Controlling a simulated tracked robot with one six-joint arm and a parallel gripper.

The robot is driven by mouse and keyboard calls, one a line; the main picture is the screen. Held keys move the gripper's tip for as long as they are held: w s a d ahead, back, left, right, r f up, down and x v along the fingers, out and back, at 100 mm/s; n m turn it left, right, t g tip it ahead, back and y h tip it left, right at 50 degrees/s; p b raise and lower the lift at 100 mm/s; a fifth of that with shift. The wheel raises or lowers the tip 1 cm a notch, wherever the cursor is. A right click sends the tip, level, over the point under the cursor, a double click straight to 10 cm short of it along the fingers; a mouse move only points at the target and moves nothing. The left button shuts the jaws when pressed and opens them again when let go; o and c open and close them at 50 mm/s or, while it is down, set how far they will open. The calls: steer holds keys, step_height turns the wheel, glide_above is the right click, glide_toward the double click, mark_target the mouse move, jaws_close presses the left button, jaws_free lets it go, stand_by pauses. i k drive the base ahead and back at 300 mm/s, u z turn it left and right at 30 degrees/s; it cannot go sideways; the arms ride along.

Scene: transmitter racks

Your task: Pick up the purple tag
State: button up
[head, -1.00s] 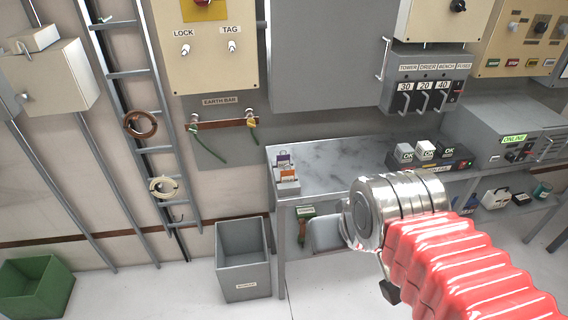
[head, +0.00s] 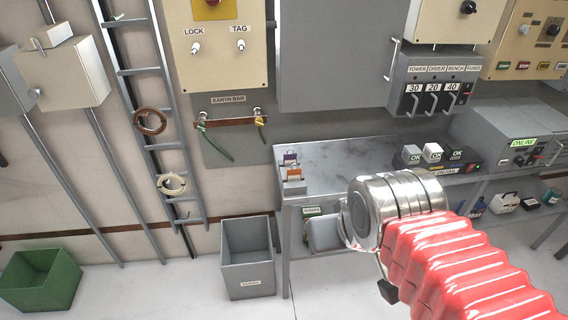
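The purple tag (head: 290,158) stands upright at the left end of the grey bench (head: 340,165), in a small holder behind an orange tag (head: 294,174). My arm, with a red ribbed sleeve and a metal wrist, reaches in from the lower right. Its metal end is in front of the bench, to the right of the tags and apart from them.
A grey bin (head: 247,262) stands on the floor left of the bench, and a green bin (head: 42,280) is at far left. Grey and black blocks (head: 432,153) sit on the bench's right part. A panel with LOCK and TAG pegs (head: 218,45) hangs above. The bench's middle is clear.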

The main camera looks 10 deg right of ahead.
mark_target(289, 159)
steer(key=u, duration=4.5)
steer(key=k, duration=1.35)
